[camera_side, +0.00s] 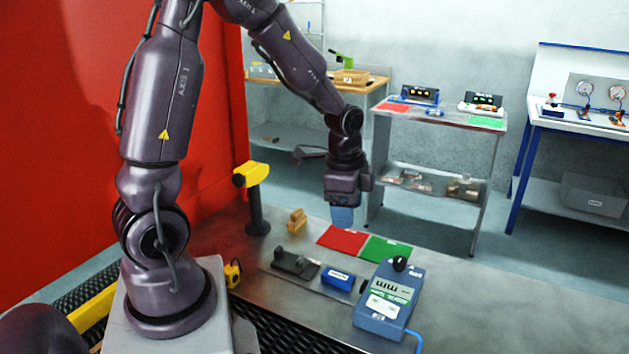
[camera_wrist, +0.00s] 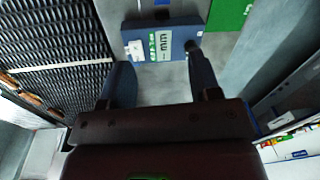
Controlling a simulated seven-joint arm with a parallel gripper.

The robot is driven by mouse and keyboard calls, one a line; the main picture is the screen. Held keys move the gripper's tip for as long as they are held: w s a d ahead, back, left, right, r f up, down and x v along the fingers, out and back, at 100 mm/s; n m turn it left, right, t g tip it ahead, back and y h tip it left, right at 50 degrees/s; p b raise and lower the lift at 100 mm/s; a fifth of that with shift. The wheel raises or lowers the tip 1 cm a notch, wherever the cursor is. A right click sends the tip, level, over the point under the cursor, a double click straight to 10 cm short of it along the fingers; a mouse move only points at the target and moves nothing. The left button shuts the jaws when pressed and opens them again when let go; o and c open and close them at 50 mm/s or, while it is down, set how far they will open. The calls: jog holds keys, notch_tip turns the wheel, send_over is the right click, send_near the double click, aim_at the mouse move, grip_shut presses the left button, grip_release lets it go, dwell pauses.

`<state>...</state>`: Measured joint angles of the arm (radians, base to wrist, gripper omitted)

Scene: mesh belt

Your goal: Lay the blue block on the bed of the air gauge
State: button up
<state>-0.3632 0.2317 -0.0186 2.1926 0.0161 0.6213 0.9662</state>
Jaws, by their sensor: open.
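In the side view, a blue block (camera_side: 338,279) with a pale label lies on the table, between a dark fixture and the air gauge. The air gauge (camera_side: 388,305) is a blue-grey box with a display, a black knob and a blue hose. It also shows in the wrist view (camera_wrist: 163,45), beyond the fingers. I cannot tell for certain which part is its bed. My gripper (camera_side: 342,220) hangs above the table behind the red mat, apart from the block. In the wrist view my gripper (camera_wrist: 162,82) has its fingers spread, with nothing between them.
A dark fixture (camera_side: 295,263) stands left of the block. A red mat (camera_side: 343,239) and a green mat (camera_side: 386,249) lie behind. A small tan item (camera_side: 297,220) and a yellow-headed post (camera_side: 254,200) stand at the left. The table's right side is clear.

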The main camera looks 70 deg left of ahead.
jog(key=s+d+r+n+t, duration=0.2)
jog(key=s+d+r+n, duration=0.1)
jog(key=s+d+r, duration=0.2)
jog(key=s+d+r+n+t, duration=0.2)
jog(key=s+d+r+n, duration=0.2)
jog(key=r, duration=0.6)
jog(key=shift+s+d+r, duration=0.15)
jog(key=shift+s+d, duration=1)
jog(key=shift+s, duration=0.05)
